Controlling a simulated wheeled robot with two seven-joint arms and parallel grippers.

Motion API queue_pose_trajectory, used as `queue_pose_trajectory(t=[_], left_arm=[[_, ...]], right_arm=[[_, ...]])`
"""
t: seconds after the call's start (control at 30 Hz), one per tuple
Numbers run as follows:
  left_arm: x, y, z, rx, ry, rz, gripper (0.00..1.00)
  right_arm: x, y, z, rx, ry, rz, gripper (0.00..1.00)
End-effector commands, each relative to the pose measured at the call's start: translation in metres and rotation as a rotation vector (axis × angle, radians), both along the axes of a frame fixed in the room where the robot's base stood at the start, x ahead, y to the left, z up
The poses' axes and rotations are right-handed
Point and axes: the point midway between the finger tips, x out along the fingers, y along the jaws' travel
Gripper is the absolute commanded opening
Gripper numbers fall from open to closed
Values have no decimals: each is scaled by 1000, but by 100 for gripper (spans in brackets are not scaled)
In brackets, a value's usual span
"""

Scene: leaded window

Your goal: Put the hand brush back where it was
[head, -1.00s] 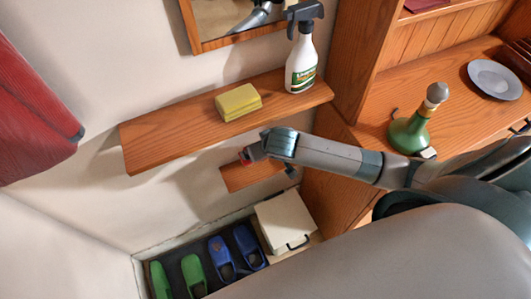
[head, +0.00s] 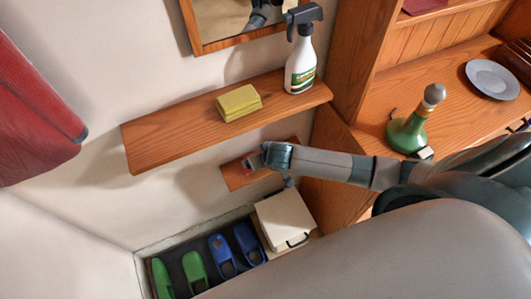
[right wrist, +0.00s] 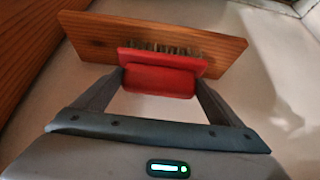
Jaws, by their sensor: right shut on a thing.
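The hand brush (right wrist: 160,80) is red with short dark bristles, held between the fingers of my right gripper (right wrist: 158,72) in the right wrist view. Its bristles face a small wooden board (right wrist: 100,30) on the wall; I cannot tell whether they touch it. In the head view my right gripper (head: 256,160) is in front of this board (head: 236,178), below the shelf. Only a bit of red brush (head: 247,166) shows there, and the gripper hides part of the board. My left gripper is in neither view.
A wooden shelf (head: 165,140) with a yellow sponge (head: 239,102) and a spray bottle (head: 301,62) is just above my right gripper. Below are a white box (head: 284,218) and green and blue clogs (head: 222,254). A green bottle (head: 408,132) stands on the cabinet at right.

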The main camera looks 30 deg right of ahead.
Motion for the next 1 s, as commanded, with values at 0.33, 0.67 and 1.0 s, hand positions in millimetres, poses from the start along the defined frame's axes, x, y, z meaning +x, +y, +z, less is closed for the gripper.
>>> queue_pose_trajectory(t=[0.33,0.67,1.0], left_arm=[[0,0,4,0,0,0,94],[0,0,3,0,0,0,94],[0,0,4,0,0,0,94]], right_arm=[[4,-1,-2,0,-3,-1,69],[4,-1,-6,0,-3,-1,100],[2,0,-1,0,-2,0,100]])
